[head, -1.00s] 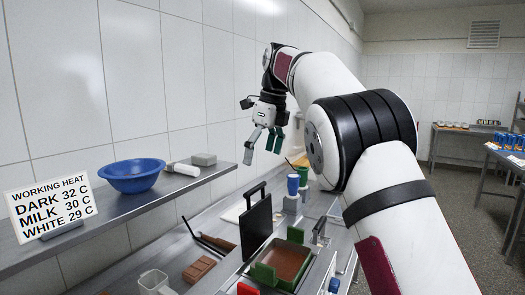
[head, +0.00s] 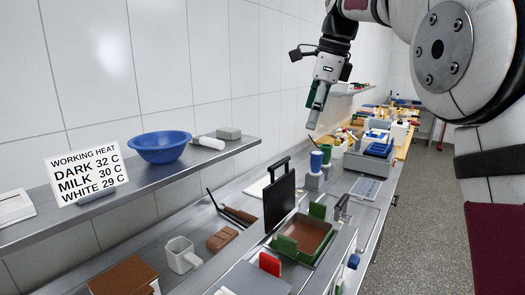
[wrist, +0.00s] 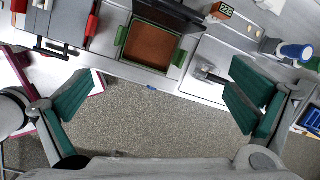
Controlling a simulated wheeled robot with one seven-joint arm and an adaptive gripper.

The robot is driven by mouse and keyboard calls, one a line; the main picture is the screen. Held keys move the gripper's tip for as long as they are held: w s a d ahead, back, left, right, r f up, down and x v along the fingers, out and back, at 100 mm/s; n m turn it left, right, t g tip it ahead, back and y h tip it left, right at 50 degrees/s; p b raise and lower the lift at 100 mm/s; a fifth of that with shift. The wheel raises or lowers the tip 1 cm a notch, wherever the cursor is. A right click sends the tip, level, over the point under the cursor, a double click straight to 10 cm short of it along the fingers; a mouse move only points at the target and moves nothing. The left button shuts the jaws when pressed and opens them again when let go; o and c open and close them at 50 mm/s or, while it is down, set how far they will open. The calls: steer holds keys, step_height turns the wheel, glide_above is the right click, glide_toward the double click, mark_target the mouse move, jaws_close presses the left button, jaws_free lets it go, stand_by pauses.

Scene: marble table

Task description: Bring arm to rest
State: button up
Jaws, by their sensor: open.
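My gripper (head: 316,103) hangs from my arm at the upper right of the head view, fingers pointing down, in the air above the far part of the counter. In the wrist view my gripper (wrist: 160,103) is open, with its green-padded fingers wide apart and nothing between them. A square pan of brown chocolate (wrist: 151,47) with green handles lies beyond the fingers there. The same chocolate pan (head: 308,235) stands on the counter in the head view, below and nearer than my gripper.
A shelf holds a blue bowl (head: 160,147) and a heat sign (head: 86,174). On the counter stand a white jug (head: 181,254), a chocolate bar (head: 222,239), a black upright panel (head: 279,203) and cups (head: 316,161). The floor (head: 425,225) to the right is clear.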

steer(key=s+d+f+n+t, duration=0.1)
steer(key=s+d+n, duration=0.3)
steer(key=s, duration=0.5)
steer(key=s+d+f+n, duration=0.1)
steer(key=s+f+n, duration=0.1)
steer(key=s+n, duration=0.6)
steer(key=s+d+f+n+h, duration=0.1)
steer(key=s+f+n, duration=0.3)
steer(key=s, duration=0.5)
steer(key=s+f+n+t+h, duration=0.1)
steer(key=s+f+n, duration=0.3)
steer(key=s+f, duration=0.5)
steer(key=shift+d+n+t, duration=0.3)
steer(key=shift+d+n, duration=0.1)
